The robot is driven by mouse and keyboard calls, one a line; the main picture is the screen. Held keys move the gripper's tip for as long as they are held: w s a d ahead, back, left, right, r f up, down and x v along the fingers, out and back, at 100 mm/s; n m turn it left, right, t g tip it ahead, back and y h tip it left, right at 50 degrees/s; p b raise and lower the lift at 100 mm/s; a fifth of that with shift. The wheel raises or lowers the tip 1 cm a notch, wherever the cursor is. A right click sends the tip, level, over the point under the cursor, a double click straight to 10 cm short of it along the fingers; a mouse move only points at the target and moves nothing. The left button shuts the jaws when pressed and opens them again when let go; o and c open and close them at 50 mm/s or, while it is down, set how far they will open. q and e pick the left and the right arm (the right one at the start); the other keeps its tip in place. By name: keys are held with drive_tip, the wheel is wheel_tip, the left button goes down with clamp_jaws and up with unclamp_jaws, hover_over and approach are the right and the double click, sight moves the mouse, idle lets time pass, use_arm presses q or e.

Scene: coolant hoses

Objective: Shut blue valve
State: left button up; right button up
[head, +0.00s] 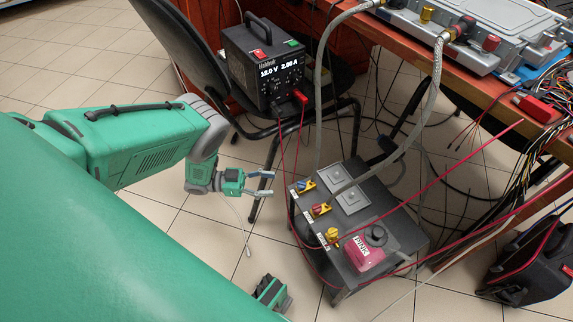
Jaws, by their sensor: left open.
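The blue valve (305,186) is a small yellow fitting with a blue handle, at the far left corner of the dark coolant unit (400,235). A grey hose rises from near it. My left gripper (272,183) is open and empty, its two grey fingers pointing right toward the blue valve. A short gap shows between the fingertips and the valve; the exact depth is hard to judge. The handle's exact angle is too small to tell.
A red-handled valve (320,209) and a yellow valve (332,236) sit nearer along the same edge. A pink-labelled reservoir (364,252) is on the unit. A power supply (262,62) stands behind on a chair (190,45). Red cables cross near the unit.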

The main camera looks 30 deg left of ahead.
use_arm(q)
drive_tip(key=shift+v, duration=1.2)
drive_tip(key=shift+w, duration=0.1)
